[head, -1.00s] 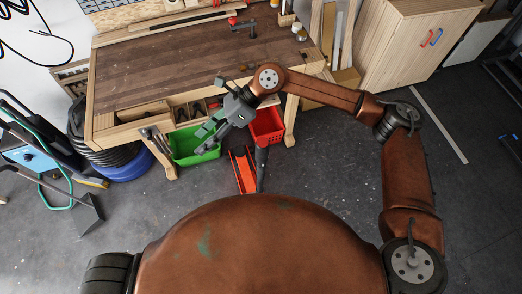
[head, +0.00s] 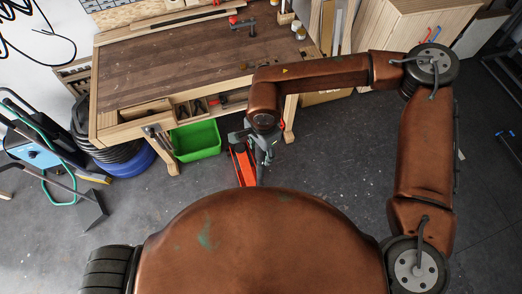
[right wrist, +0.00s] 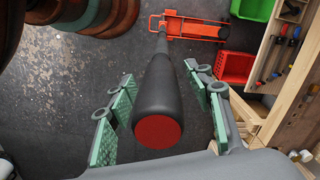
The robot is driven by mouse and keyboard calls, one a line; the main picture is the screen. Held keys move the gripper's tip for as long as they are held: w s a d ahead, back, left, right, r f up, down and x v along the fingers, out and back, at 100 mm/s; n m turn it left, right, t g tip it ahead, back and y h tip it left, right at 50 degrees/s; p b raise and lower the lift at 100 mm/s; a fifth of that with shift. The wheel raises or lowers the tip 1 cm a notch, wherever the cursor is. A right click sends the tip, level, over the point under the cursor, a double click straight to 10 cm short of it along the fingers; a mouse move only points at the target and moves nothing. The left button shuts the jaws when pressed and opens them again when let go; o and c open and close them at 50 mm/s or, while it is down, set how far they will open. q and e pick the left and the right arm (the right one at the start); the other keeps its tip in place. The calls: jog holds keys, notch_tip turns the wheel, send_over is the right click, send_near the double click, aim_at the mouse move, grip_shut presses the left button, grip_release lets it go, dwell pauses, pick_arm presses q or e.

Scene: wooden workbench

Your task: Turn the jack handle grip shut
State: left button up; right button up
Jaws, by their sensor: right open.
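The jack handle grip (right wrist: 160,85) is a thick black cylinder with a red end face. In the right wrist view it points toward the camera, standing between the green-padded fingers of my right gripper (right wrist: 160,95). The gripper is open, with a gap visible on both sides of the grip. The orange-red jack (right wrist: 190,28) lies on the floor at the far end of the handle. In the head view the jack (head: 243,165) shows partly beside my right gripper (head: 262,148), and the grip is mostly hidden by it. My left gripper is out of view.
The wooden workbench (head: 170,70) stands just behind the jack. A green bin (head: 195,140) is under its front. A red bin (right wrist: 236,66) stands near the jack in the right wrist view. Black and blue coils (head: 125,160) lie left; floor is clear on the right.

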jog(key=shift+f, duration=0.8)
jog(key=shift+c, duration=0.4)
